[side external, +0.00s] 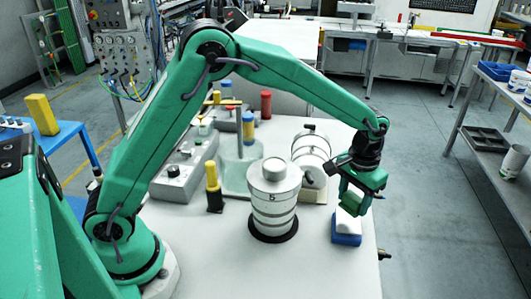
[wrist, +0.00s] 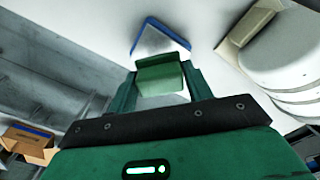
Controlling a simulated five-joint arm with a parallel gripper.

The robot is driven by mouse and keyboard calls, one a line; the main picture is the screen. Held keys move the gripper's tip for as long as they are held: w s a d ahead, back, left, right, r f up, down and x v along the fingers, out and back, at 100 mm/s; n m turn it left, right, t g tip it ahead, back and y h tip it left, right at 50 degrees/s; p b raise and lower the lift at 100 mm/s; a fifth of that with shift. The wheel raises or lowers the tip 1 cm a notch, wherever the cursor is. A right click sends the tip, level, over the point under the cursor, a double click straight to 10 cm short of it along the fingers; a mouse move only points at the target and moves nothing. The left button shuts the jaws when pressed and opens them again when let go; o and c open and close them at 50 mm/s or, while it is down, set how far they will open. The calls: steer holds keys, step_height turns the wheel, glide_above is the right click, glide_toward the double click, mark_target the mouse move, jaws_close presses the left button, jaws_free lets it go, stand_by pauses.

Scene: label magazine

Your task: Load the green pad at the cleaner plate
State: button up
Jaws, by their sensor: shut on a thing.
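My gripper (side external: 354,200) is at the right side of the white table, pointing down. In the wrist view its two fingers are shut on a green pad (wrist: 160,76), one finger on each side. A blue block with a white top (side external: 346,228), likely the cleaner plate, stands on the table just below the gripper. In the wrist view the white top with its blue edge (wrist: 160,40) shows beyond the pad, partly hidden by it. I cannot tell whether the pad touches it.
A white banded canister (side external: 273,200) on a dark ring stands left of the gripper. A tilted white drum (side external: 311,148) in a stand is behind it. A black and yellow post (side external: 213,187) and a grey control box (side external: 183,170) are farther left. The table's right edge is close.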

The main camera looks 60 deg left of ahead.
mark_target(348, 220)
steer(key=shift+f, duration=1.55)
steer(key=shift+f, duration=1.05)
stand_by(1.6)
steer(key=shift+r, duration=3.55)
steer(key=shift+a, duration=0.1)
steer(key=a+r+m, duration=0.1)
steer(key=a+r, duration=0.7)
steer(key=r, duration=0.3)
steer(key=s+a+r+m, duration=0.1)
steer(key=a+r+m, duration=0.1)
steer(key=a+r, duration=0.6)
step_height(348, 220, up, 3)
steer(key=shift+s+f, duration=0.1)
steer(key=shift+s, duration=0.05)
